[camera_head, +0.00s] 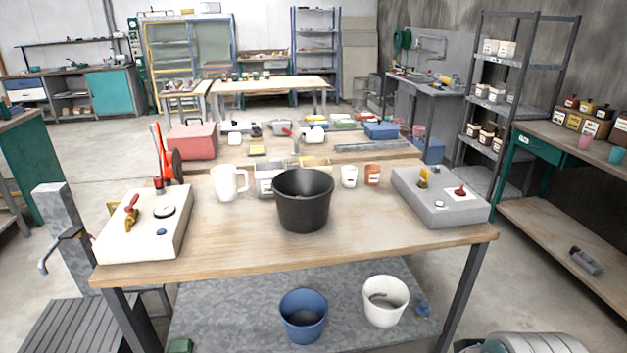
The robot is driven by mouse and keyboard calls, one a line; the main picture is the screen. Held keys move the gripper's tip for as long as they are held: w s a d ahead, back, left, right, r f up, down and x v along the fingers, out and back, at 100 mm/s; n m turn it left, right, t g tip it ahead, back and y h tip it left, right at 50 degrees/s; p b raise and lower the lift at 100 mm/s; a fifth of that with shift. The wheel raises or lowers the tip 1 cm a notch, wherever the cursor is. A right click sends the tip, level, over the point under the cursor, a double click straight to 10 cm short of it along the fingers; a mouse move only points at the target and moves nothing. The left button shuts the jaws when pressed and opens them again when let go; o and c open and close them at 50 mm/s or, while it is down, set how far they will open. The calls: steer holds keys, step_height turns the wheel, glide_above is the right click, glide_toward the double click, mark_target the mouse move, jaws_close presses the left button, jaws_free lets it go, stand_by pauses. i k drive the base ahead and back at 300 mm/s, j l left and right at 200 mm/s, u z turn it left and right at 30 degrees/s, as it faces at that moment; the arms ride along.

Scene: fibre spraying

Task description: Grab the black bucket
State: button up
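The black bucket (303,205) stands upright and open-topped on the wooden table (230,255), near the middle of its top. Its inside looks dark and I cannot see whether anything lies in it. It partly hides a light grey bin just behind it. My gripper is not in view, and nothing is seen touching the bucket.
A white jug (228,184), a white cup (349,177) and an orange cup (372,175) stand near the bucket. Control boxes flank it at left (150,238) and right (437,205). A blue bucket (303,318) and a white bucket (385,305) sit on the lower shelf.

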mark_target(303, 195)
steer(key=i+j+u, duration=0.25)
steer(key=i, duration=0.5)
steer(key=i+u, duration=0.25)
steer(key=i, duration=0.5)
